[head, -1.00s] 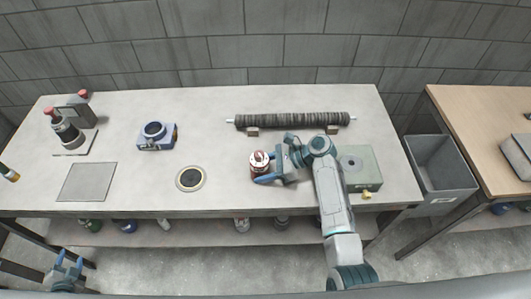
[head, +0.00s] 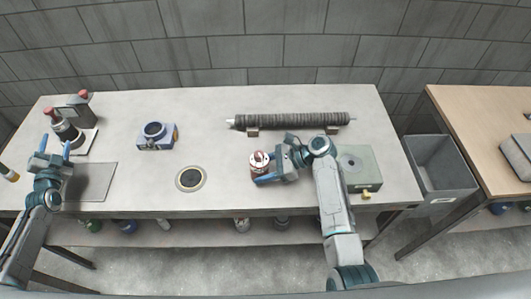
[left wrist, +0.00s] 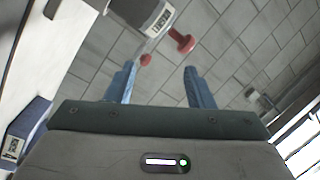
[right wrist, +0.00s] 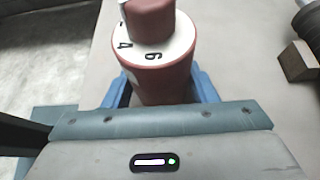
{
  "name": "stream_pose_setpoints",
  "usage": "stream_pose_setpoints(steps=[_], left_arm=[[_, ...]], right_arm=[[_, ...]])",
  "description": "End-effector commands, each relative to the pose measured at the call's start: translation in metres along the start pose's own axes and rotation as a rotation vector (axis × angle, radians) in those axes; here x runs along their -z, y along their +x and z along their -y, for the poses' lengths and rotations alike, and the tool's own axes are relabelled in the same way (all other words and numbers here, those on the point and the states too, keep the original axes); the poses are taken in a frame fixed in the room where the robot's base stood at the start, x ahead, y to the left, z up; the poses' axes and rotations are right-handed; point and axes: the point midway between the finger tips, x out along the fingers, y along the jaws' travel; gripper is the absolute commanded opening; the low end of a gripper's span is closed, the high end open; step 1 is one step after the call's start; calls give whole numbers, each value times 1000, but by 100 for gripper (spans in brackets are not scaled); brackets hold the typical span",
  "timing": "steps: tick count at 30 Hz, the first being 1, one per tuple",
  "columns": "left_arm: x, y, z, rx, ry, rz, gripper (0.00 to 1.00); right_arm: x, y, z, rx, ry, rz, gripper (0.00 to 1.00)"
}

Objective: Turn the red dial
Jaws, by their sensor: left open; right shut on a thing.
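The red dial (head: 260,155) is a red knob on a white numbered face, on top of a red cylinder (head: 258,171) standing upright on the table. In the right wrist view the red dial (right wrist: 150,18) is up close, with the digits 4 and 6 showing. My right gripper (right wrist: 162,90) is shut on the red cylinder's body, below the numbered face. Its fingers are partly hidden behind the cylinder. My left gripper (head: 55,146) is open and empty, above the table's left end. In the left wrist view nothing lies between its fingers except background.
A device with red knobs (head: 66,131) stands at the far left, close to my left gripper; a red knob (left wrist: 182,41) shows in the left wrist view. A blue device (head: 157,138), round disc (head: 191,179), dark roller (head: 292,119) and green box (head: 359,165) also stand on the table.

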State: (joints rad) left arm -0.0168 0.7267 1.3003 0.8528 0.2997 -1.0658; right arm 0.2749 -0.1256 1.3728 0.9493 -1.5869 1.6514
Motion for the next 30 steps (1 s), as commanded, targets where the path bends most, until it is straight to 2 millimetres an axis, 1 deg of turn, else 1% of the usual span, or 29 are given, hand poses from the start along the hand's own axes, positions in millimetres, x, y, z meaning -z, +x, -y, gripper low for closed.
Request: stream_pose_setpoints(steps=[1,3,5,6,8,9,12,15,18,21,27,29,30], left_arm=[[19,21,3,-4,-56,-11,48],[42,46,5,-24,-131,-17,48],[62,66,9,-40,-197,-19,48],[76,80,12,-50,-237,-19,48],[97,99,18,-63,-302,-18,48],[111,112,23,-71,-342,-16,48],[147,140,37,-88,-443,-5,48],[178,163,53,-99,-530,9,48],[202,179,66,-105,-598,23,48],[221,190,78,-107,-651,35,48],[255,207,100,-107,-744,58,48],[267,211,103,-117,-775,69,48],[272,211,95,-140,-791,83,48]], right_arm=[[0,0,0,0,0,0,39],[0,0,0,0,0,0,39],[0,0,0,0,0,0,39],[0,0,0,0,0,-1,39],[0,0,0,0,0,-1,39],[0,0,0,0,0,-1,39],[0,0,0,0,0,-1,39],[0,0,0,0,0,-1,39],[0,0,0,0,0,-1,39],[1,0,0,0,1,-1,39],[1,0,0,0,1,-1,39],[1,0,0,0,1,-1,39],[1,0,0,0,1,-1,39]])
